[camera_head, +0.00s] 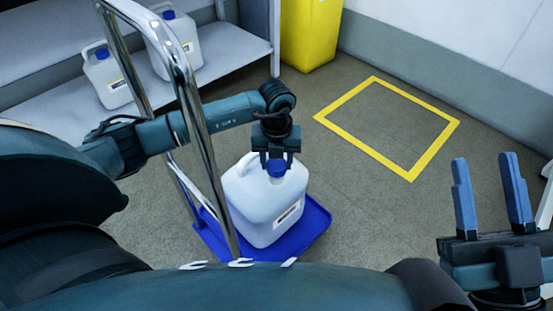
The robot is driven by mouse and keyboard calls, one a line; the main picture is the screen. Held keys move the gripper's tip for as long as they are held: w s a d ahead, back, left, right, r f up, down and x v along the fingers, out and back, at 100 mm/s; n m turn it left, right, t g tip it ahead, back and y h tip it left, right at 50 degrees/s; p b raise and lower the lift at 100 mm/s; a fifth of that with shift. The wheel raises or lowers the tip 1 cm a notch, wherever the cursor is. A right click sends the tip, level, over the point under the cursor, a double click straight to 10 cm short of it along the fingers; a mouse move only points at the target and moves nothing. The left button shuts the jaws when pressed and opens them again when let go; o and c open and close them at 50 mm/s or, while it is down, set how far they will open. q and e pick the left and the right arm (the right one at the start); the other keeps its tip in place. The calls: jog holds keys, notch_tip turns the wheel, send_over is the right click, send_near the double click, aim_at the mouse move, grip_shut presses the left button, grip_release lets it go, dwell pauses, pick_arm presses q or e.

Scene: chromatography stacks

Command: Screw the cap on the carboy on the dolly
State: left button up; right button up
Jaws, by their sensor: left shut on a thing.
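The carboy (262,207) is a white jug with a label, standing upright on the blue dolly (318,222). The dolly has a chrome push handle (192,108) rising on its left side. A blue cap (277,168) is at the carboy's neck. My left gripper (276,160) points down over the neck and is shut on the cap; its fingers hide part of it. I cannot tell whether the cap's threads are engaged. My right gripper (492,195) is open and empty at the lower right, well away from the carboy.
Two more capped carboys (107,77) (172,42) stand on a grey shelf (225,50) at the upper left. A yellow bin (310,30) stands at the back. A yellow square (430,150) marks clear floor at the right. My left arm passes by the chrome handle.

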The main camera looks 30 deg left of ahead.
pick_arm(q)
jog(key=shift+p, duration=0.45)
dwell(0.7)
jog(key=shift+f, duration=0.25)
jog(key=shift+f+b, duration=0.6)
jog(key=shift+f, duration=0.15)
jog(key=shift+f, duration=0.35)
dwell(0.3)
jog(key=shift+f+b, duration=0.35)
jog(key=o, duration=1)
